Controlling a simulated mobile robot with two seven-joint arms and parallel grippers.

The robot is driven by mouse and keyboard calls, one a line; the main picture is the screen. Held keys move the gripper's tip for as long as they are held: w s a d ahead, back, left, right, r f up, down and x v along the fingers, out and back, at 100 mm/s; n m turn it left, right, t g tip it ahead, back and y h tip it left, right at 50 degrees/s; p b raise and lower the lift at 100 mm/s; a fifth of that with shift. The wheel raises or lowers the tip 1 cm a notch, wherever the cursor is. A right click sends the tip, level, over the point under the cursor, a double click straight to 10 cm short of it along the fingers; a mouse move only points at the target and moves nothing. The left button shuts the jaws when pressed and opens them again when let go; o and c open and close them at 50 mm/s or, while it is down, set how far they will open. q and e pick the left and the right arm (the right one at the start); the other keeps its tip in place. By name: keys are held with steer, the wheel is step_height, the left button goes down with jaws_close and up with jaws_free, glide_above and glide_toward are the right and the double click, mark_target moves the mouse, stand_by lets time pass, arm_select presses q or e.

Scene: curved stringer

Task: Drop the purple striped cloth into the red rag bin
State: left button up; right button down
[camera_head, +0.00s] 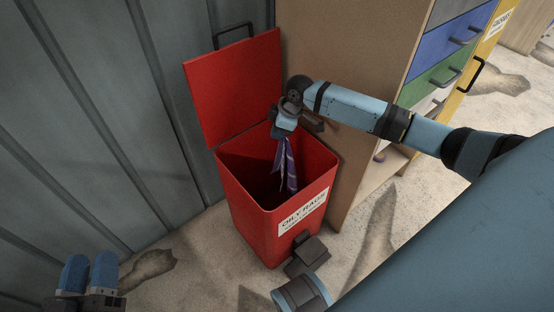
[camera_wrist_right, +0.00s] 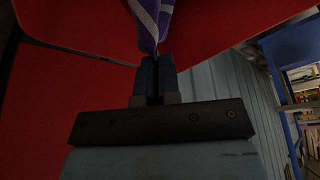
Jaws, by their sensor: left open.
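The purple striped cloth (camera_head: 286,166) hangs down inside the open top of the red rag bin (camera_head: 249,209). My right gripper (camera_head: 284,133) is above the bin's opening and holds the cloth by its upper end. In the right wrist view, the gripper's fingers (camera_wrist_right: 153,75) are closed together on the purple and white cloth (camera_wrist_right: 150,22). The bin's floor is dark and hard to see. My left gripper (camera_head: 90,272), with blue fingers, is open and empty at the bottom left, away from the bin.
The bin's red lid (camera_head: 233,88) stands open behind it, near the grey corrugated wall (camera_head: 120,130). A black pedal (camera_head: 306,252) is at the bin's front. A cabinet (camera_head: 345,60) with coloured drawers stands close on the right. The concrete floor has dark stains.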

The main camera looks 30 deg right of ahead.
arm_select(q)
step_height(320, 180, down, 7)
steer(key=g+b, duration=0.2)
steer(key=b, duration=0.1)
steer(key=shift+d+r+m+g+b, duration=0.15)
steer(key=shift+d+m+g+b, duration=0.15)
steer(key=shift+g+b, duration=0.1)
arm_select(e)
steer(key=shift+f, duration=1.55)
jaws_free()
arm_select(q)
step_height(320, 180, up, 9)
steer(key=a+n+t+p, duration=0.1)
steer(key=t+p, duration=0.2)
steer(key=p, duration=0.5)
step_height(320, 180, down, 7)
steer(key=a+g+y+p, duration=0.2)
steer(key=y, duration=0.1)
steer(key=shift+s+a+g+p, duration=0.15)
steer(key=shift+a+g+p, duration=0.15)
steer(key=shift+p, duration=0.1)
arm_select(e)
step_height(320, 180, up, 6)
steer(key=g+h, duration=0.1)
steer(key=shift+s+d+h, duration=0.4)
steer(key=shift+d, duration=0.05)
